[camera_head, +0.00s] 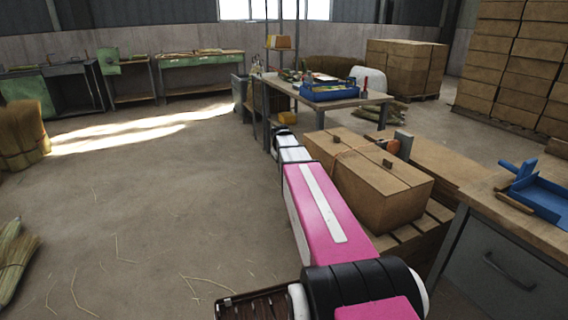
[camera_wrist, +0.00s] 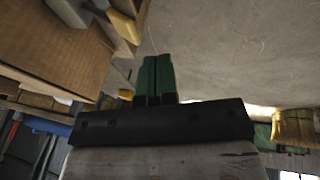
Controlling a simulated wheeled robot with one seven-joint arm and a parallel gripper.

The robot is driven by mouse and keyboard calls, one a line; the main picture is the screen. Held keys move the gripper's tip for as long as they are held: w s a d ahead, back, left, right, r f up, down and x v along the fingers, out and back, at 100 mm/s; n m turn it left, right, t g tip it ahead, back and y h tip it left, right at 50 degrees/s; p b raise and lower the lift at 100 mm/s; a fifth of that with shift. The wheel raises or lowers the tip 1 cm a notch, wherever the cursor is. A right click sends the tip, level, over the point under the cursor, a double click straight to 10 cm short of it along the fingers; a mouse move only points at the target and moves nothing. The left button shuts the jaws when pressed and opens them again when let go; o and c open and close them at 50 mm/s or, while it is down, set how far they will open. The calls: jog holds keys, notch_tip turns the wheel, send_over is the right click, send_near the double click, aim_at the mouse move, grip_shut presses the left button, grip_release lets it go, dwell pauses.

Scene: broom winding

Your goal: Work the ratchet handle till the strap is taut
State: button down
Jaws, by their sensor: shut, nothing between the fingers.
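A large carton (camera_head: 380,190) sits on a wooden pallet at right of centre; a brown surface, likely its side, fills the upper left of the wrist view (camera_wrist: 45,55). At its far edge a grey metal piece (camera_head: 404,143) stands beside a small orange-brown piece (camera_head: 392,147), perhaps the ratchet and its handle. The wrist view shows a grey piece (camera_wrist: 68,10) and a yellow handle-like piece (camera_wrist: 124,26). My gripper (camera_wrist: 156,60) has dark green fingers, shut together and empty, apart from the yellow piece. I cannot make out the strap's tension. The fingers do not show clearly in the head view.
A workbench (camera_head: 345,101) with a blue bin (camera_head: 330,92) stands beyond the carton. A drawer bench (camera_head: 500,265) with a blue tool (camera_head: 540,190) is near right. Stacked cartons (camera_head: 510,65) stand at the back right. The floor left of my arm is mostly clear.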

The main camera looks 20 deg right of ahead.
jog(key=d+r+y, duration=0.2)
jog(key=d+r, duration=0.1)
jog(key=d, duration=0.3)
jog(key=w+d+r+y, duration=0.1)
jog(key=d+r+y, duration=0.1)
jog(key=d+r, duration=0.2)
jog(key=shift+w+d+r+m+g+y, duration=0.25)
jog(key=shift+d+r+m+g+y, duration=0.05)
jog(key=shift+d, duration=0.7)
jog(key=x, duration=0.8)
jog(key=s+x, duration=0.1)
jog(key=x, duration=0.3)
jog(key=shift+w+a+f, duration=0.1)
jog(key=shift+a+f, duration=0.1)
jog(key=shift+a, duration=0.1)
jog(key=shift+a+f, duration=0.35)
jog(key=shift+f, duration=0.35)
jog(key=shift+a, duration=0.1)
